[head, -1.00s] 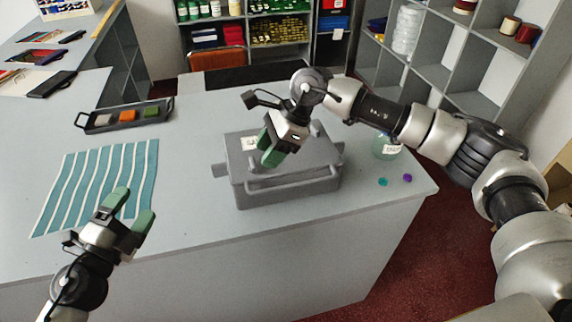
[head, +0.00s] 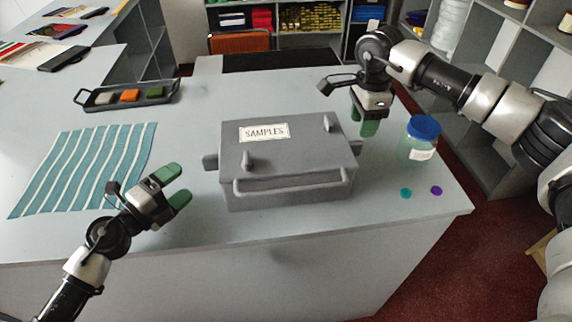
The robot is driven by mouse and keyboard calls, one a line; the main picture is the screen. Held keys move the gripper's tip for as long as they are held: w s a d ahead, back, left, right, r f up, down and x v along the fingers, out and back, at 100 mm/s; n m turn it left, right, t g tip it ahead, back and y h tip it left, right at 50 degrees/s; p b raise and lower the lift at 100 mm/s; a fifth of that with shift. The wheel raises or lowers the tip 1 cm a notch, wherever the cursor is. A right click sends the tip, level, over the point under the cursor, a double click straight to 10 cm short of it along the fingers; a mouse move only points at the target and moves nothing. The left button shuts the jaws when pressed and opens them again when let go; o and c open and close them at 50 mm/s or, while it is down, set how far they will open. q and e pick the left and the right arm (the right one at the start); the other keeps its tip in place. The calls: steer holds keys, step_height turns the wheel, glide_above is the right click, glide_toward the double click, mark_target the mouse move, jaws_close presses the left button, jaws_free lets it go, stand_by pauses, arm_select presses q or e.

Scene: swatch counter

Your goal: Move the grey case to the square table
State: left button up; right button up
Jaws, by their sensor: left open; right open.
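The grey case (head: 295,160) sits on the grey counter (head: 310,235) near its front edge, with a white "SAMPLES" label on its lid and a handle bar along its front. My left gripper (head: 181,184) is open and empty, just left of the case, its green fingertips pointing toward the case's left side. My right gripper (head: 366,122) is open and empty, behind and right of the case, its fingers pointing down near the case's back right corner. I cannot tell whether it touches the case. No square table can be made out in this view.
A jar with a blue lid (head: 422,138) stands right of the case, with a teal disc (head: 405,193) and a purple disc (head: 436,190) before it. A striped cloth (head: 85,168) and a tray of colour samples (head: 125,96) lie left. Shelves stand behind.

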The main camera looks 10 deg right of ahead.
mark_target(205, 170)
arm_select(q)
steer(key=x, duration=0.7)
steer(key=shift+w+d, duration=0.3)
steer(key=shift+w, duration=0.05)
arm_select(e)
step_height(205, 170, down, 8)
steer(key=shift+s+a, duration=0.1)
steer(key=shift+a, duration=0.05)
arm_select(q)
steer(key=shift+a, duration=0.1)
arm_select(e)
steer(key=shift+a, duration=0.1)
arm_select(q)
steer(key=shift+c, duration=0.3)
arm_select(e)
steer(key=shift+c, duration=0.3)
arm_select(q)
steer(key=c, duration=0.7)
arm_select(e)
steer(key=c, duration=0.7)
arm_select(q)
jaws_close()
arm_select(e)
jaws_close()
arm_select(q)
steer(key=shift+f, duration=0.1)
arm_select(e)
steer(key=shift+r, duration=0.15)
